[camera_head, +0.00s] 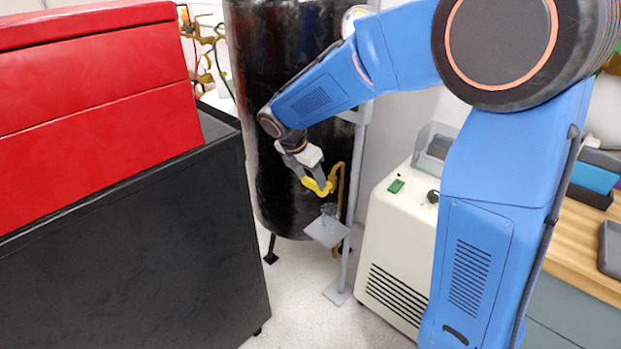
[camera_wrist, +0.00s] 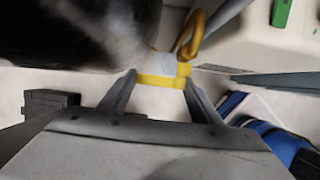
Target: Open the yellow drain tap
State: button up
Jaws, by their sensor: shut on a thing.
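The yellow drain tap (camera_head: 318,184) sits low on the front of the black tank (camera_head: 270,110). My gripper (camera_head: 307,176) has come in from the upper left and is shut on the tap's yellow part. In the wrist view my gripper's two fingers (camera_wrist: 160,82) stand on either side of a yellow bar of the tap (camera_wrist: 160,80). A yellow curved piece rises beside it at the upper right. A clear glass vessel (camera_head: 329,211) stands just below the tap on a small grey shelf (camera_head: 324,234). The exact turn of the tap's handle is hard to tell.
A white cabinet machine (camera_head: 395,250) with a dark vent stands right of the tank. A red chest (camera_head: 95,90) on a black cabinet (camera_head: 140,250) fills the left. A grey post (camera_head: 352,200) carries the shelf. Pale floor is clear in front.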

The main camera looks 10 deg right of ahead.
jog(key=shift+w+a+f+n+g+h, duration=0.15)
jog(key=shift+f+g+h, duration=0.15)
jog(key=shift+g, duration=0.25)
jog(key=shift+w+f+n+g+h, duration=0.15)
jog(key=shift+g+h, duration=0.25)
jog(key=shift+g, duration=0.15)
jog(key=o, duration=1.5)
jog(key=v, duration=1.7)
jog(key=shift+a+r, duration=0.1)
jog(key=shift+r, duration=0.05)
jog(key=shift+c, duration=0.2)
